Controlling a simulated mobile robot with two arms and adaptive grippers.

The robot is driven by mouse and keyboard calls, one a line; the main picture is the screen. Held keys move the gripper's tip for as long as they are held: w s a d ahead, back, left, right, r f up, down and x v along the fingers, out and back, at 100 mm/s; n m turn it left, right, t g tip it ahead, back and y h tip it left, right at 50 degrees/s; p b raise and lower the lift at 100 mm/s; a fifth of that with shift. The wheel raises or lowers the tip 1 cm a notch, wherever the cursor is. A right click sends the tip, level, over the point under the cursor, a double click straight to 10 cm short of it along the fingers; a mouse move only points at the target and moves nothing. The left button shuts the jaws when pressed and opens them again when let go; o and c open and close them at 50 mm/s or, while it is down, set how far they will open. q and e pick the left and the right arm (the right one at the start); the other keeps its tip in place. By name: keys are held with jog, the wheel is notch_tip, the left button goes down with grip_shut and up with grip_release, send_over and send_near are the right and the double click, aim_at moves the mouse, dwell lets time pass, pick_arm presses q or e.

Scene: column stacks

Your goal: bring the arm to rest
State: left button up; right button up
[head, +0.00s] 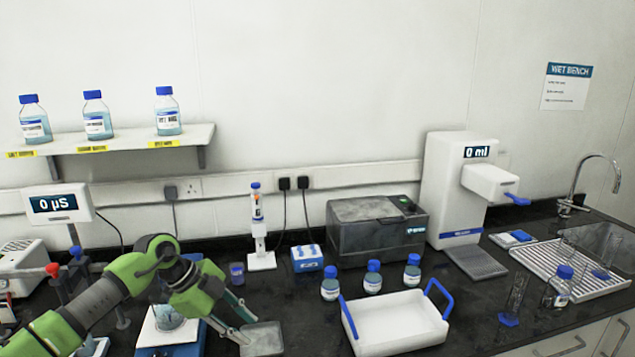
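My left arm comes in from the lower left, with green links. My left gripper (248,330) points down and to the right, low over the bench. Its two fingers are apart and I see nothing between them. The fingertips show at the edge of a small grey square tray (263,341); I cannot tell whether they touch it. A beaker (168,317) on a blue and white balance (160,338) is partly hidden behind my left arm. My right gripper is not in view.
A white tray with blue handles (396,322) stands right of my gripper, with several blue-capped bottles (372,280) behind it. A blue tube rack (307,259), a pipette stand (261,260) and a grey machine (376,232) stand at the back. A glass cylinder (514,297) stands at right.

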pick_arm(q)
jog(key=s+d+r+m+t+h, duration=0.15)
jog(key=d+h, duration=0.35)
jog(key=d, duration=0.9)
jog(key=s+d+r+n+t+h, duration=0.2)
jog(key=d+r+t+h, duration=0.35)
jog(key=r, duration=0.45)
jog(key=w+a+f+n+t+y, duration=0.1)
jog(key=a+n+t+y, duration=0.95)
jog(key=n, duration=0.25)
jog(key=s+a+f+n+g+y, duration=0.6)
jog(key=a+f, duration=0.4)
jog(key=f, duration=0.3)
jog(key=s+a+f+m+g, duration=0.1)
jog(key=s+f+g, duration=0.5)
jog(key=s, duration=0.8)
jog(key=s+a+f+g, duration=0.1)
jog(key=s+f+g, duration=0.3)
jog(key=s+f, duration=0.8)
jog(key=s+f+g+b, duration=0.1)
jog(key=s+f, duration=0.1)
jog(key=f, duration=1.1)
jog(key=s+f+b, duration=0.1)
jog(key=s+f, duration=0.1)
jog(key=f, duration=1)
jog(key=s+a+f+g+b, duration=0.1)
jog(key=s+a+f, duration=0.2)
jog(key=s+f, duration=1.4)
jog(key=shift+f+b, duration=0.4)
jog(key=shift+f, duration=0.05)
